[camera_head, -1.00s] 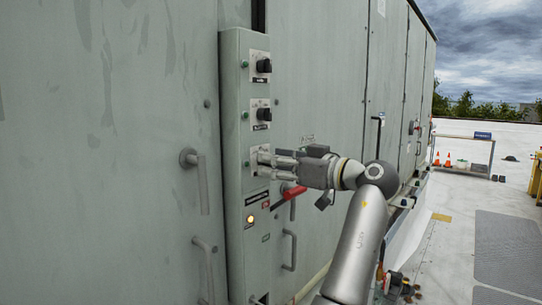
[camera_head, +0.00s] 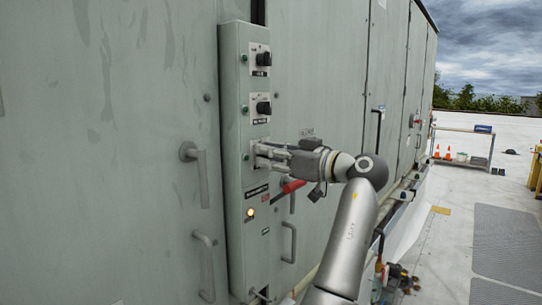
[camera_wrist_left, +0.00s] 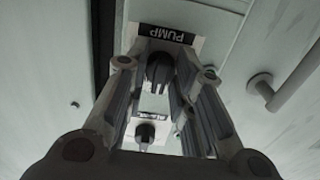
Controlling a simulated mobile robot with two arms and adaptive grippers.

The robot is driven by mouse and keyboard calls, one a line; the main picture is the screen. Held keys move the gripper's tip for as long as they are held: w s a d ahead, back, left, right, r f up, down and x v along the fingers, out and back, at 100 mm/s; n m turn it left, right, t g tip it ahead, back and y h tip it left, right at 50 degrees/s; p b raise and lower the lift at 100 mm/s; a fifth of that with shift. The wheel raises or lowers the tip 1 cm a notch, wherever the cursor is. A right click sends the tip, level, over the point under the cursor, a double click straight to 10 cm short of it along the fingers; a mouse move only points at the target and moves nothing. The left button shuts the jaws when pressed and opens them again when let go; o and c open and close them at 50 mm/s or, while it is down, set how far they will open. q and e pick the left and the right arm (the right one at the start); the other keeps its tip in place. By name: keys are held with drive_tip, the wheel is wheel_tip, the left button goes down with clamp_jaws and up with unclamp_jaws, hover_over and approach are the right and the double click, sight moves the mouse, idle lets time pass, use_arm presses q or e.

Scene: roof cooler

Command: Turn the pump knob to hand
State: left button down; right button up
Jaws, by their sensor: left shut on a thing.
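My left gripper (camera_head: 260,155) is at the lowest of three knob plates on the narrow grey control panel (camera_head: 234,100). Its fingers hide the knob there in the head view. In the left wrist view the black pump knob (camera_wrist_left: 158,72) sits between the two fingers, below an upside-down PUMP label (camera_wrist_left: 166,34). The gripper is shut on this knob. The knob's exact pointing is hard to read. My right gripper is not in view.
Two more black knobs, an upper one (camera_head: 263,59) and a middle one (camera_head: 263,107), sit above. A red handle (camera_head: 292,186) is just below my gripper, and an amber light (camera_head: 250,212) is lit lower down. Grey door handles (camera_head: 198,175) flank the panel.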

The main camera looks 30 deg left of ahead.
use_arm(q)
drive_tip(key=shift+r, duration=0.1)
drive_tip(key=m+p, duration=0.2)
drive_tip(key=m, duration=0.6)
drive_tip(key=shift+r+m, duration=0.1)
drive_tip(key=shift+m, duration=0.2)
idle(0.4)
drive_tip(key=c, duration=1.2)
unclamp_jaws()
drive_tip(key=shift+w, duration=0.1)
